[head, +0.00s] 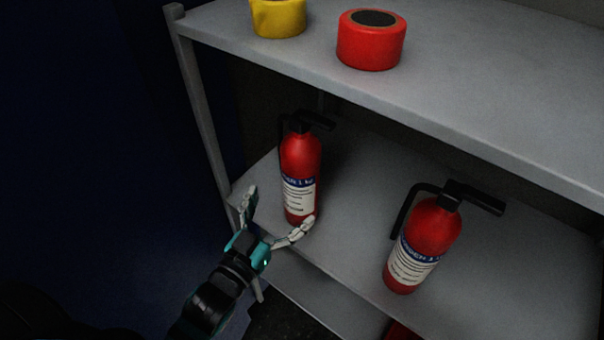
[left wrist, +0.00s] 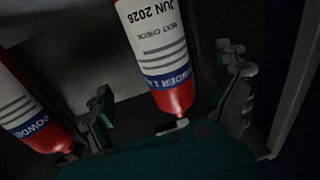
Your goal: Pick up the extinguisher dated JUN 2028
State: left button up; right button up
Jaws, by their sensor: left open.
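A red extinguisher (head: 301,155) with a black handle stands upright on the middle shelf, at the left in the head view. In the left wrist view this extinguisher (left wrist: 160,52) appears upside down, and its label reads NEXT CHECK JUN 2028. My left gripper (head: 281,208) is open at its lower front, with one finger to each side in the wrist view. The nearer finger overlaps its base in the head view; I cannot tell if it touches. A second red extinguisher (head: 426,236) stands to the right; its date is not readable. My right gripper is not in view.
The upper shelf (head: 460,105) overhangs the extinguishers and carries a yellow roll (head: 278,16) and a red roll (head: 371,40). A grey shelf post (head: 203,110) rises close to the left. The middle shelf is bare between the two extinguishers.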

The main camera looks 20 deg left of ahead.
aim_at(293, 191)
pick_arm(q)
jog(key=w, duration=0.4)
jog(key=shift+w+d+p, duration=0.15)
jog(key=shift+d+p, duration=0.25)
jog(key=w, duration=0.1)
jog(key=w+p, duration=0.1)
jog(key=w, duration=0.2)
jog(key=shift+w+d+r+p, duration=0.1)
jog(key=shift+d+r+p, duration=0.2)
jog(key=shift+p, duration=0.1)
jog(key=shift+w+f, duration=0.1)
jog(key=shift+w, duration=0.4)
jog(key=shift+s, duration=0.1)
jog(key=shift+c, duration=1)
jog(key=c, duration=1.4)
jog(key=shift+r, duration=0.4)
jog(key=shift+c, duration=0.5)
